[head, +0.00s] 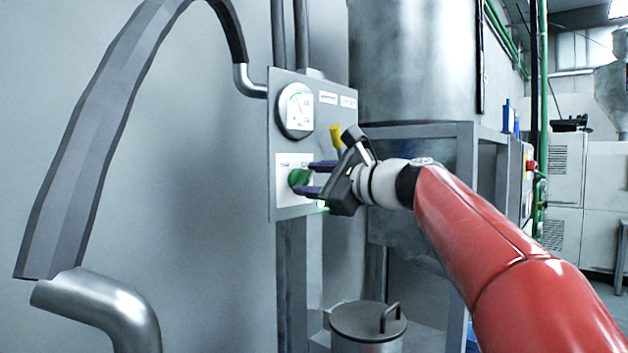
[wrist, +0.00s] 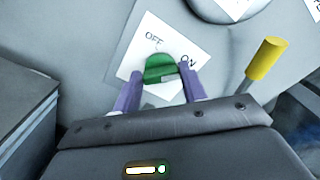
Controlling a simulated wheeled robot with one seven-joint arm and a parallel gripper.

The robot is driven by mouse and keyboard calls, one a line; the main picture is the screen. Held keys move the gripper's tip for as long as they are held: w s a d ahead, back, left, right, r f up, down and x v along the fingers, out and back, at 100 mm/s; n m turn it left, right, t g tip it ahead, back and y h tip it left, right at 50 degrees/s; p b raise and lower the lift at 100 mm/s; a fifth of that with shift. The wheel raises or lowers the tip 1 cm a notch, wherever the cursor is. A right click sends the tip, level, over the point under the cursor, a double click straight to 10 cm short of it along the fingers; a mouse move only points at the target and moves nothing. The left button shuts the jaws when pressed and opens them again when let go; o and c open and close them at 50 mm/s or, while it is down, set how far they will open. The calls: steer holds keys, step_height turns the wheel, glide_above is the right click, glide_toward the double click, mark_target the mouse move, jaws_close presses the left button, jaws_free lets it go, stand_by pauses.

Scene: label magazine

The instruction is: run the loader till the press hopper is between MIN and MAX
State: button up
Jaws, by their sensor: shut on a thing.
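A green rotary knob (head: 299,178) sits on a grey control panel (head: 285,225). In the wrist view the knob (wrist: 158,66) is on a white plate marked OFF and ON; I cannot tell which mark it points to. My gripper (head: 312,179) has its purple fingers on either side of the knob and is shut on it. The fingers also show in the wrist view (wrist: 160,85). A round dial gauge (head: 296,111) is above the knob, its reading too small to tell. A grey cone-shaped hopper (head: 611,85) stands far right; its fill level cannot be seen.
A yellow-handled lever (head: 336,137) is on the panel close beside my gripper; it also shows in the wrist view (wrist: 265,60). A large metal vessel (head: 412,60) stands behind. A lidded can (head: 368,325) is below, and a bent pipe (head: 105,300) is at left.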

steer(key=shift+f+n, duration=0.1)
steer(key=shift+n, duration=0.2)
steer(key=n+b, duration=0.2)
steer(key=shift+f+n, duration=0.15)
steer(key=shift+n, duration=0.25)
steer(key=n+b, duration=0.3)
steer(key=n, duration=0.2)
steer(key=shift+f, duration=0.1)
steer(key=n+b, duration=0.1)
steer(key=n, duration=0.3)
steer(key=shift+n+b, duration=0.4)
steer(key=shift+f+n+b, duration=0.1)
steer(key=shift+n+b, duration=0.65)
steer(key=shift+n, duration=1.55)
steer(key=o, duration=1)
